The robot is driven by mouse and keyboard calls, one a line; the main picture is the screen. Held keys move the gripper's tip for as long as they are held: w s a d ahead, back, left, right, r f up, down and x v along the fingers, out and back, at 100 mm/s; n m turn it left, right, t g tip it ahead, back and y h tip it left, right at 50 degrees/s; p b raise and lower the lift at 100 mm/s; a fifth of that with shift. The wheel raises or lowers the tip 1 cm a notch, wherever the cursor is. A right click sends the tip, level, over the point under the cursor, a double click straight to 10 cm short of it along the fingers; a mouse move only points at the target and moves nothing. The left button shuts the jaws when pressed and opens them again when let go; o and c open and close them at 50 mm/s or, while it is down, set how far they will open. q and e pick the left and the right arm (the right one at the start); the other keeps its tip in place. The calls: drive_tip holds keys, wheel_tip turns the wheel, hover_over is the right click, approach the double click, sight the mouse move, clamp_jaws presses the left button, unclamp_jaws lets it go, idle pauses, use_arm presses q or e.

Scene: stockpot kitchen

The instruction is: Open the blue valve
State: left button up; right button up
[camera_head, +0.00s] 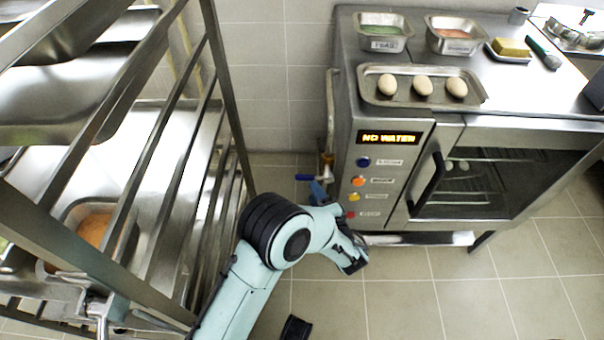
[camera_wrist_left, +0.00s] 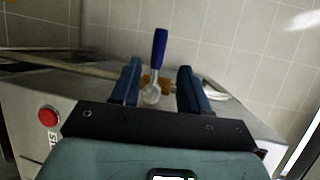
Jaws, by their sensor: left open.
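The blue valve (camera_head: 305,177) is a small blue lever on a brass fitting at the left side of the steel oven. In the left wrist view the blue lever (camera_wrist_left: 159,48) stands between and beyond my two fingers, with its brass and metal body below it. My left gripper (camera_head: 318,190) is open just below and beside the valve in the head view; its fingers also show in the left wrist view (camera_wrist_left: 160,85). I cannot tell whether a finger touches the lever.
The oven (camera_head: 450,135) has a lit display reading "NO WATER" (camera_head: 388,138) and several coloured buttons. A tray (camera_head: 425,100) with three eggs and two steel pans stand on top. A metal rack (camera_head: 225,80) stands close on the left.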

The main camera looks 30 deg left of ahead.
sight(306, 179)
use_arm(q)
drive_tip(key=b+x, duration=0.1)
drive_tip(key=x, duration=0.9)
drive_tip(key=shift+w+a+f+b, duration=0.1)
drive_tip(key=shift+w+a+b, duration=0.1)
drive_tip(key=shift+b, duration=0.2)
use_arm(e)
drive_tip(key=shift+g, duration=0.7)
drive_tip(key=s+f, duration=0.3)
drive_tip(key=shift+s+d+f, duration=0.25)
drive_tip(key=shift+s+d, duration=0.05)
drive_tip(key=shift+s, duration=0.05)
use_arm(q)
clamp_jaws()
